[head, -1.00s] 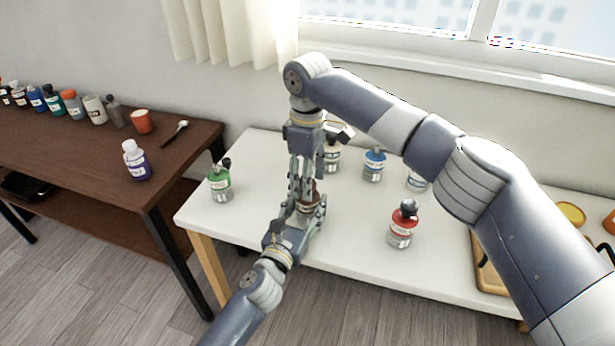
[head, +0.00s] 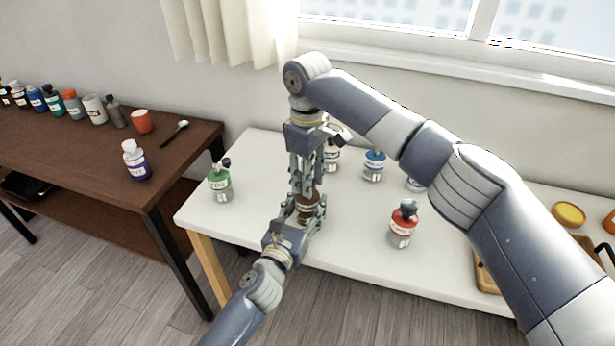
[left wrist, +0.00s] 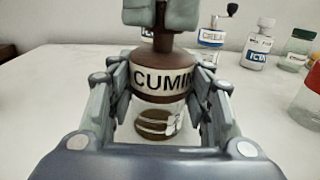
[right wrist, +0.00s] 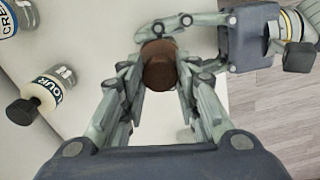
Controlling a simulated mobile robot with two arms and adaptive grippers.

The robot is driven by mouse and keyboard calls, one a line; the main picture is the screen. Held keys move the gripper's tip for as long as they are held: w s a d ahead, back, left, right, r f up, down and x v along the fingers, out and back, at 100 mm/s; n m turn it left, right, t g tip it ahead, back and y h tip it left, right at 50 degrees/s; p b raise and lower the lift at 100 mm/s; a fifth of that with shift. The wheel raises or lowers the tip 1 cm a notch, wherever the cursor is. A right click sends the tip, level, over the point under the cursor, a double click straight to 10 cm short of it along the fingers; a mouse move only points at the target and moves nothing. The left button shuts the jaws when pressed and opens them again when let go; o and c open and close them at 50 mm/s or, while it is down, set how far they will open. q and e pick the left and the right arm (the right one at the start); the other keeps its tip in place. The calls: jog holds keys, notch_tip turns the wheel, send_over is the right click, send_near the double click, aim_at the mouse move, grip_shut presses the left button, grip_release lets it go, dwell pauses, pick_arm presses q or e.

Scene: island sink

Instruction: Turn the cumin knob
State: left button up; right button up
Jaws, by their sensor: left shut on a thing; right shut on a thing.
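The cumin jar (left wrist: 160,84) has a brown top with a "CUMIN" label and a clear lower part with brown contents. It stands upright on the white table and shows in the head view (head: 308,207) between my grippers. My left gripper (head: 303,212) is shut around the jar's body from the front. My right gripper (head: 306,180) points down from above and is shut on the brown knob (right wrist: 160,66) on top of the jar. In the left wrist view the right fingers (left wrist: 162,14) hide the upper part of the knob.
On the white table (head: 350,240) stand a green-labelled jar (head: 220,183), a red jar (head: 403,225) and a blue jar (head: 374,165). A dark wood table (head: 80,150) with several bottles is at the left. A wooden tray (head: 487,272) lies at the right.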

jog(key=m, duration=0.4)
jog(key=shift+m, duration=0.3)
jog(key=m, duration=1.5)
jog(key=shift+w, duration=0.1)
jog(key=shift+d+m, duration=0.1)
jog(key=shift+m, duration=0.2)
jog(key=o, duration=1.1)
jog(key=shift+r, duration=0.15)
